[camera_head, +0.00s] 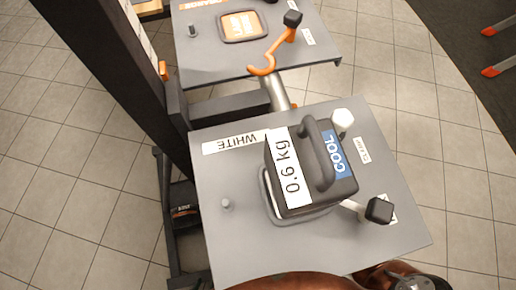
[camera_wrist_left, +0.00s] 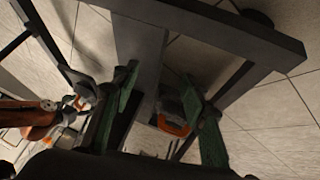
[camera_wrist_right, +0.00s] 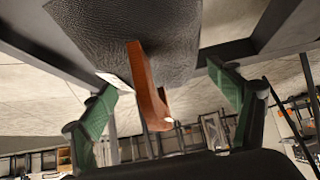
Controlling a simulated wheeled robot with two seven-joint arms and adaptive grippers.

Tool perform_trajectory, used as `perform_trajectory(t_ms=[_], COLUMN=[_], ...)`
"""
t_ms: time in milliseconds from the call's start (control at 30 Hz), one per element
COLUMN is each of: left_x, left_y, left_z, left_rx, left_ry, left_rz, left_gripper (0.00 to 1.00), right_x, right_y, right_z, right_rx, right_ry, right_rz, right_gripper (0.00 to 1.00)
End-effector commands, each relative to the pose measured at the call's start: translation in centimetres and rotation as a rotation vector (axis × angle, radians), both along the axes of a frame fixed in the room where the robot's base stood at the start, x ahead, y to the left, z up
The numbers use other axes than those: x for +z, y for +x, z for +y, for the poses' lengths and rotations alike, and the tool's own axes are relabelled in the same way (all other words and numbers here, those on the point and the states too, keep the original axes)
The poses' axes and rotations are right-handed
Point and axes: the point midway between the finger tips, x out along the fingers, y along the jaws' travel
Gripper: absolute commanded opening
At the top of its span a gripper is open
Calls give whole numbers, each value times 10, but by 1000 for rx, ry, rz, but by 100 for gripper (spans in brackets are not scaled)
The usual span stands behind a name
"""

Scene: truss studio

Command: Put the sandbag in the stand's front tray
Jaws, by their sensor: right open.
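A black, leathery bag (camera_wrist_right: 135,40), seemingly the sandbag, fills the upper middle of the right wrist view. A brown strap (camera_wrist_right: 148,90) hangs from it. My right gripper (camera_wrist_right: 168,100) is open, with its green pads either side of the strap and apart from it. I cannot tell which surface is the stand's front tray.
A grey panel (camera_head: 225,240) labelled WHITE carries a black handled block (camera_head: 312,170) marked 0.6 kg and COOL. Beyond it, another grey panel (camera_head: 205,65) has an orange hook (camera_head: 262,68). A dark upright post (camera_head: 125,80) stands left.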

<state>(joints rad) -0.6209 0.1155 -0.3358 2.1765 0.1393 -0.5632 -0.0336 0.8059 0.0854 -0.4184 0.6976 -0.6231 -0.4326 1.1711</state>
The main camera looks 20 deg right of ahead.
Motion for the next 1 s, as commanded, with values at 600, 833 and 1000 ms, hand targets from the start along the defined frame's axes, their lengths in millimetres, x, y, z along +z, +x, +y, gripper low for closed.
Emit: perform_trajectory(t_ms=[600,833,1000], left_x=[50,82,107], left_y=[-14,-44,-69], left_z=[3,27,45], left_rx=[-23,-41,-42], left_ry=[9,80,128], left_rz=[155,305,411], left_gripper=[40,40,40], right_x=[37,59,73], right_y=[-26,-49,-64], right_z=[1,1,1], right_rx=[0,-1,-1], right_ry=[1,3,2], right_rz=[-6,-5,-5], right_gripper=[82,82,82])
